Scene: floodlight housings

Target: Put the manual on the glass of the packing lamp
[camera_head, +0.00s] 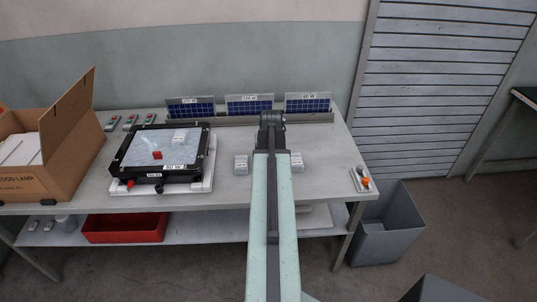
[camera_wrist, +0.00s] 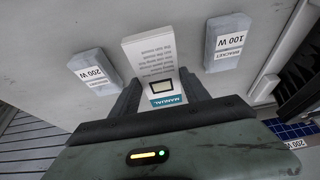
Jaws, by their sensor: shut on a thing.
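The manual (camera_wrist: 158,55) is a white booklet with printed text and a teal MANUAL band, seen in the wrist view. My gripper (camera_wrist: 160,83) is shut on it, one finger on each side. I cannot tell whether the manual touches the bench. The arm hides it in the head view. The packing lamp (camera_head: 161,158) lies at the left of the bench in the head view, a black-framed floodlight on a white support, glass up (camera_head: 140,146).
A 200 W bracket block (camera_wrist: 93,68) and a 100 W bracket block (camera_wrist: 228,38) flank the manual. An open cardboard box (camera_head: 70,150) stands left of the lamp. Panels (camera_head: 249,105) line the bench's back.

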